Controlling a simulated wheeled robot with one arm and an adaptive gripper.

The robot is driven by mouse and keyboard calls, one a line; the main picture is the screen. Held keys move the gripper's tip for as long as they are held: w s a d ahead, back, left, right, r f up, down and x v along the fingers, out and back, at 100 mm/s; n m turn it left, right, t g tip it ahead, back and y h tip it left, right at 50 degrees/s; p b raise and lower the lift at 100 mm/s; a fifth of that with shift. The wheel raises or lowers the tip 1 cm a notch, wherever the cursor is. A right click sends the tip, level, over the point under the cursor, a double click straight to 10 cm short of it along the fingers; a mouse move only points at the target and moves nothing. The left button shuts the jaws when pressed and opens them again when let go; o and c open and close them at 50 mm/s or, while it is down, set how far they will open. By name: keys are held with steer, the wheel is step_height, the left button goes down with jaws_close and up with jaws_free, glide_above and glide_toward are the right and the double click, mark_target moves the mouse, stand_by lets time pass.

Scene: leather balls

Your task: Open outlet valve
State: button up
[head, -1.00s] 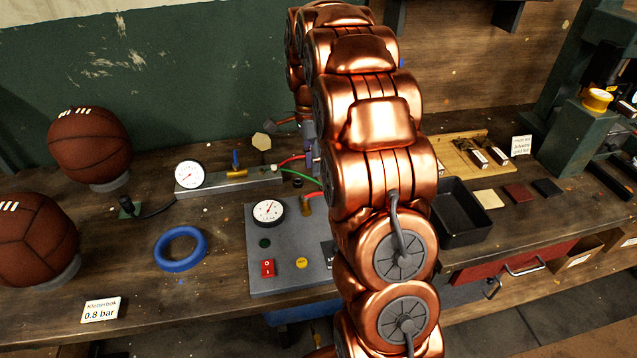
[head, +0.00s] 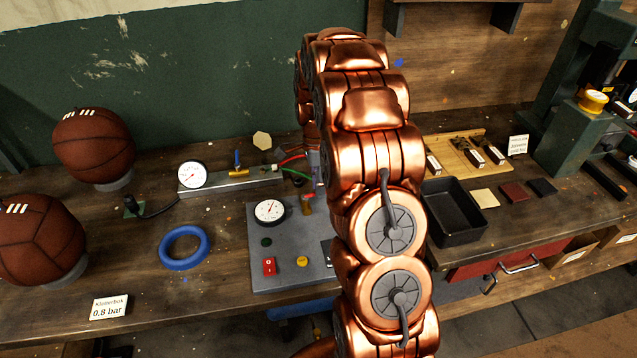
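A metal manifold bar (head: 218,188) lies on the bench left of my arm. It carries a white round gauge (head: 192,174) and a small valve with an upright blue handle (head: 237,158). Red (head: 293,158) and green (head: 296,174) hoses run from its right end behind my arm. No label tells which valve is the outlet valve. A brass fitting (head: 307,203) stands on the grey control panel (head: 290,240), close to my arm. My copper arm crosses the middle of the view and hides what lies behind it. I cannot make out my gripper's fingers.
Two leather balls (head: 93,146) (head: 37,240) sit on stands at left, with a blue ring (head: 184,247) nearby. The panel has a gauge (head: 269,211), a red switch (head: 269,266) and a yellow button (head: 302,262). A black tray (head: 455,212) stands right of my arm.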

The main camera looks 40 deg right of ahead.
steer(key=shift+f, duration=0.2)
jaws_close()
stand_by(0.4)
